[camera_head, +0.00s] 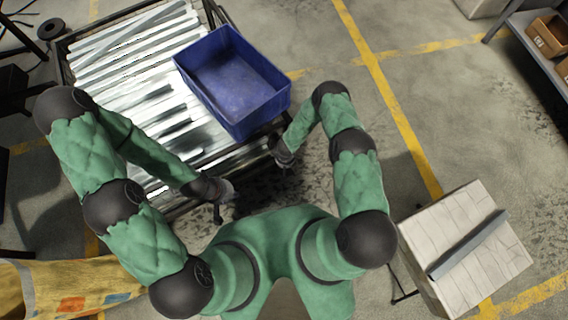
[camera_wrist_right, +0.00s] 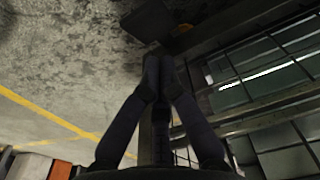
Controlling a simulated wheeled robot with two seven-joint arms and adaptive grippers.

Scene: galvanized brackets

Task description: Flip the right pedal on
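In the right wrist view, the two dark fingers of my right gripper (camera_wrist_right: 158,58) come together at their tips, with nothing visible between them. A dark flat plate, which looks like a pedal (camera_wrist_right: 150,20), lies just beyond the fingertips; I cannot tell whether they touch it. In the head view, my right gripper (camera_head: 283,156) is at the right front edge of the roller table (camera_head: 128,62), and no pedal can be made out there. My left gripper (camera_head: 222,194) is at the table's front edge, with small dark parts below it; its opening is unclear.
A blue bin (camera_head: 232,80) stands on the table's right side. Metal strips lie on the table. At the lower right, a pale box-like stand (camera_head: 465,245) holds a grey metal bar (camera_head: 468,246). A shelf (camera_head: 535,50) with orange boxes is at the upper right. Floor between is clear.

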